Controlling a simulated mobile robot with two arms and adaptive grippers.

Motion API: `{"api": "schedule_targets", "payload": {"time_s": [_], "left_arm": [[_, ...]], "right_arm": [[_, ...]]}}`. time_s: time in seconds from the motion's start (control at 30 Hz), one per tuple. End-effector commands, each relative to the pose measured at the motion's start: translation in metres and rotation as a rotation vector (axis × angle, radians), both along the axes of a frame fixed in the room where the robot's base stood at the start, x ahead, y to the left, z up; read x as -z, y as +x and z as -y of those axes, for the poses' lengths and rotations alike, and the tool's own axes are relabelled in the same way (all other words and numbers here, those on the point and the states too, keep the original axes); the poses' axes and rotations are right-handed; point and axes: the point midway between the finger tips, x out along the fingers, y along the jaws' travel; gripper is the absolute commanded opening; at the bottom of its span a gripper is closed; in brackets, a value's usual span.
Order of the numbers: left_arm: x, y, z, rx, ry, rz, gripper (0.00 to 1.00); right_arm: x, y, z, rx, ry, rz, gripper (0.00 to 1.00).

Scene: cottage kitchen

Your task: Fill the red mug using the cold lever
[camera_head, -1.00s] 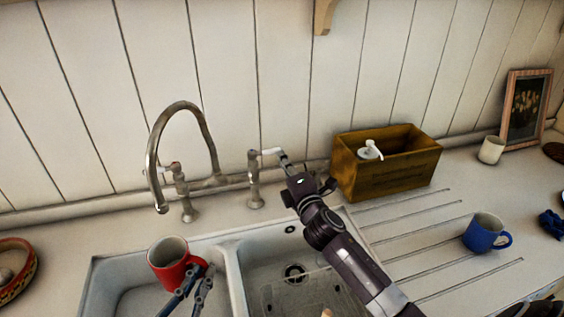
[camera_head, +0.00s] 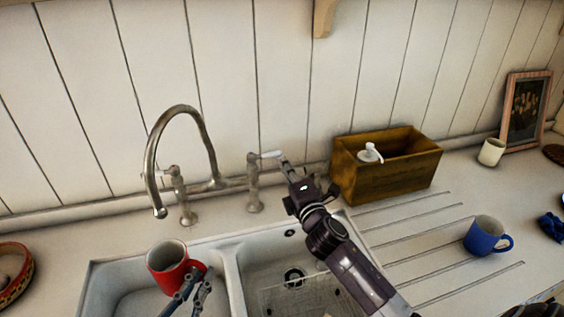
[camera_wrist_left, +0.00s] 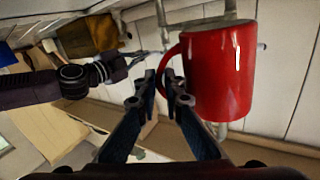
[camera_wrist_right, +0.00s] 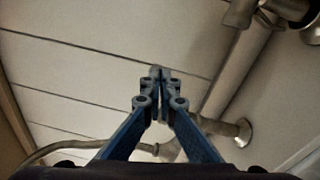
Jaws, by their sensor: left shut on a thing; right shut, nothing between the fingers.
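The red mug (camera_head: 160,272) is upright with its opening up, over the left basin, and looks empty. My left gripper (camera_head: 197,275) is shut on its handle, also seen beside the mug (camera_wrist_left: 225,75) in the left wrist view. The metal tap's spout (camera_head: 160,212) ends above and behind the mug in the picture; I cannot tell if they line up. No water stream shows. The right lever (camera_head: 270,154) has a pale handle; the left lever (camera_head: 166,169) is at the other pillar. My right gripper (camera_head: 284,161) is shut and empty beside the right lever's tip; contact is unclear.
The right basin (camera_head: 262,268) lies under my right arm. A wooden box (camera_head: 380,178) with a white pump dispenser (camera_head: 370,153) stands close to the right of that arm. A blue mug (camera_head: 481,236) sits on the drainboard. A patterned bowl (camera_head: 17,270) is at far left.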

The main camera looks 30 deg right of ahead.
Motion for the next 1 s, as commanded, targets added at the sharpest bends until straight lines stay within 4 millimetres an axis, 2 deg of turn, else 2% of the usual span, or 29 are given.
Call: {"api": "schedule_targets", "payload": {"time_s": [0.1,0.2,0.43,0.6,1.0], "left_arm": [[-0.002,0.000,0.000,0.001,-0.003,0.006,0.00],[-0.002,0.000,0.000,0.001,-0.003,0.006,0.00],[-0.002,0.000,0.000,0.001,-0.003,0.006,0.00],[-0.005,0.000,0.000,0.001,-0.004,0.011,0.00],[-0.003,0.000,0.000,0.001,-0.002,0.007,0.00]], "right_arm": [[0.007,-0.025,-0.010,-0.005,0.003,-0.005,0.00],[0.007,-0.037,0.015,-0.002,-0.005,-0.005,0.00],[0.010,-0.059,0.056,-0.006,-0.002,-0.006,0.00],[0.010,-0.068,0.072,-0.006,-0.001,-0.004,0.00],[0.010,-0.071,0.082,0.004,0.001,-0.010,0.00]]}}
